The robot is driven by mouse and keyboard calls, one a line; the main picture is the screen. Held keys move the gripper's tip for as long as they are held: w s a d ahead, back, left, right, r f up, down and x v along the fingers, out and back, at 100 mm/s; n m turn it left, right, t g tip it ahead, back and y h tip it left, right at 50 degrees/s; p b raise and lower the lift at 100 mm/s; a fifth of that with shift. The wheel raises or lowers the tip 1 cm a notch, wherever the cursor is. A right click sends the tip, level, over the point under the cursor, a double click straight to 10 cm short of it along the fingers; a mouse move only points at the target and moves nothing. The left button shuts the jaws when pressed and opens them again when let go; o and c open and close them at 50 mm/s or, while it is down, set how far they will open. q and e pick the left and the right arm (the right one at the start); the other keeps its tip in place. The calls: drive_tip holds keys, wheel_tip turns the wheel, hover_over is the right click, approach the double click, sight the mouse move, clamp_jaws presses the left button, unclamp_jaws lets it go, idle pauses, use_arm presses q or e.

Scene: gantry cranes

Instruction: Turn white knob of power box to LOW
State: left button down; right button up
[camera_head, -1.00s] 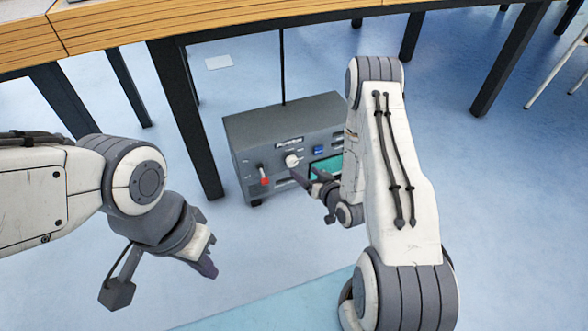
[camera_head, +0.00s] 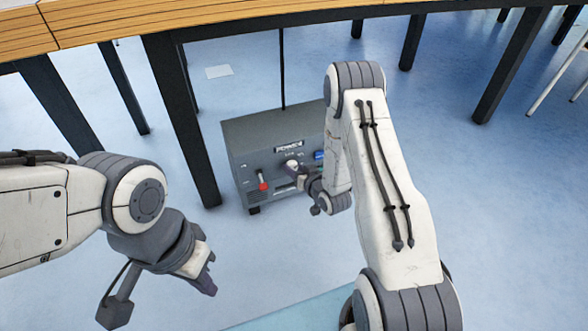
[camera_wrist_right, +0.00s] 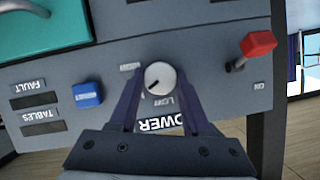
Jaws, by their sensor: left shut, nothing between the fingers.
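The grey power box (camera_head: 245,140) stands on the floor under the table. Its white knob (camera_wrist_right: 160,77) shows in the right wrist view, with a small dark mark toward its lower left. The LOW label (camera_wrist_right: 160,102) sits just below the knob in that upside-down view. My right gripper (camera_wrist_right: 157,76) is open, with one finger on each side of the knob; I cannot tell if they touch it. In the head view, the right gripper (camera_head: 298,172) is at the box front and partly covers the knob. My left gripper (camera_head: 210,278) is shut and empty, away from the box.
A red-handled lever (camera_wrist_right: 258,45) and a blue button (camera_wrist_right: 87,94) flank the knob on the panel. The table's dark legs (camera_head: 182,120) stand close to the box. The floor in front is clear.

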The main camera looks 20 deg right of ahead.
clamp_jaws()
drive_tip(key=shift+a+r+n+h+p, duration=0.1)
drive_tip(key=shift+n+h+p, duration=0.2)
drive_tip(key=shift+n+p, duration=0.3)
drive_tip(key=shift+s+a+f+n+t+h+p, duration=0.1)
drive_tip(key=shift+n+t+h+p, duration=0.15)
drive_tip(key=shift+n+h+p, duration=1.2)
drive_tip(key=shift+a+f+n+t+h+p, duration=0.1)
drive_tip(key=shift+n+t+h+p, duration=0.15)
drive_tip(key=shift+n+h+p, duration=1.15)
drive_tip(key=shift+n+y+b, duration=0.35)
drive_tip(key=shift+n+b, duration=0.35)
drive_tip(key=shift+n, duration=0.05)
